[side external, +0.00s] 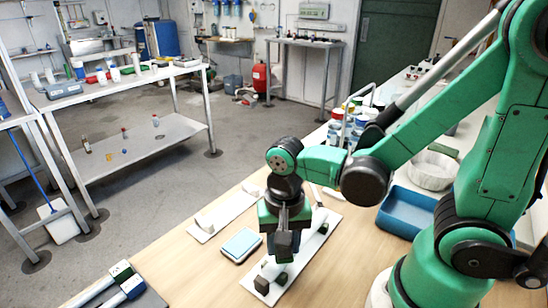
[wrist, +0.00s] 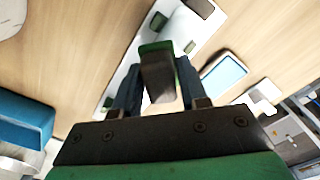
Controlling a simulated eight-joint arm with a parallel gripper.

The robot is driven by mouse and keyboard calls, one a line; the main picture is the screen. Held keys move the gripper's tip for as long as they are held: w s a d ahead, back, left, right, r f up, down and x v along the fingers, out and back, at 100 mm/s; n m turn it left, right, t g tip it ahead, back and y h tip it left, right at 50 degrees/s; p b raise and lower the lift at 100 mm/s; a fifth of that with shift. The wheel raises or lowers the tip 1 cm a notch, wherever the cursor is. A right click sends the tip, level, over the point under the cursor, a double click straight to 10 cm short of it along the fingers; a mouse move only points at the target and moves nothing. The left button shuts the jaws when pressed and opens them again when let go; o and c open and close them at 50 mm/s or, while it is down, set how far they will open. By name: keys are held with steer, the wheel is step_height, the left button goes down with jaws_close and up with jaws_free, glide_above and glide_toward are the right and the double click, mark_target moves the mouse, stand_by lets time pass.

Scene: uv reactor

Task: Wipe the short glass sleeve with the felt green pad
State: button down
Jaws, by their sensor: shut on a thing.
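My gripper (side external: 285,238) points down over a long white board (side external: 325,240) on the wooden bench. In the wrist view its two dark fingers (wrist: 158,78) are closed on the sides of a dark grey block with a green edge (wrist: 156,47), which appears to be the felt green pad. The white board (wrist: 125,68) lies beneath it and bears several small dark and green blocks (side external: 262,285). I cannot clearly make out a glass sleeve on this board, nor whether the pad touches anything. My gripper hides the board's middle.
A blue bin (side external: 408,212) stands to the right. Bare bench surrounds the tray.

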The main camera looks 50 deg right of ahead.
steer(key=shift+a, duration=0.5)
steer(key=shift+a+r, duration=0.1)
steer(key=shift+r, duration=0.1)
step_height(320, 180, up, 2)
steer(key=shift+s, duration=0.1)
steer(key=shift+r, duration=2.95)
